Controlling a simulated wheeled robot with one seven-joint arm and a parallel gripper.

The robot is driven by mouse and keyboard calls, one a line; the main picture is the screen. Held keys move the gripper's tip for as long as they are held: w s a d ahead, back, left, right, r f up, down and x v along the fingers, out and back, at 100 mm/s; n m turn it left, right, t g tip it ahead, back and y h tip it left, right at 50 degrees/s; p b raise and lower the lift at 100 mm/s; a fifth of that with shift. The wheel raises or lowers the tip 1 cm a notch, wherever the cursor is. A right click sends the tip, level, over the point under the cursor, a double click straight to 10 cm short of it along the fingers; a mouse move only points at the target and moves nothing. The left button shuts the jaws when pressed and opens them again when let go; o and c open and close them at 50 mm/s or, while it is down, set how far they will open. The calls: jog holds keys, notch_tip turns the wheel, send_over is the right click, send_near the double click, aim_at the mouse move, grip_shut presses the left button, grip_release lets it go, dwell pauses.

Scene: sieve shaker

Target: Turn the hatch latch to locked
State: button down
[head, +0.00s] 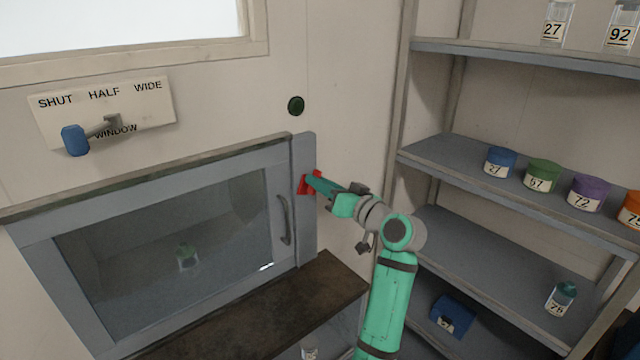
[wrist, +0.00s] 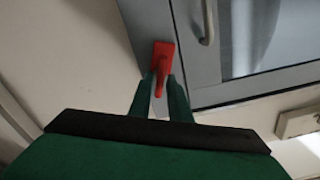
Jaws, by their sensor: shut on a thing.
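The hatch latch is a red handle (head: 304,184) on the grey frame strip at the right side of the hatch (head: 290,150). In the wrist view the red latch (wrist: 163,55) sits between the fingertips of my gripper (wrist: 164,82). My gripper (head: 314,182) is shut on the latch in the head view, and its fingers hide part of it. The hatch door has a glass pane and a grey pull handle (head: 285,220), and it looks closed. No lock markings can be read near the latch.
A dark ledge (head: 330,282) runs below the hatch. A window lever with a blue knob (head: 75,140) is on the wall at upper left. A dark green round button (head: 296,105) is above the hatch. Shelves with numbered containers (head: 543,174) stand at right, close to my arm.

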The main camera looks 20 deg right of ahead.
jog(key=m, duration=1.3)
jog(key=shift+d+f, duration=0.25)
jog(key=shift+f, duration=0.15)
jog(key=shift+m, duration=0.3)
jog(key=c, duration=1.8)
grip_release()
jog(key=shift+c, duration=0.2)
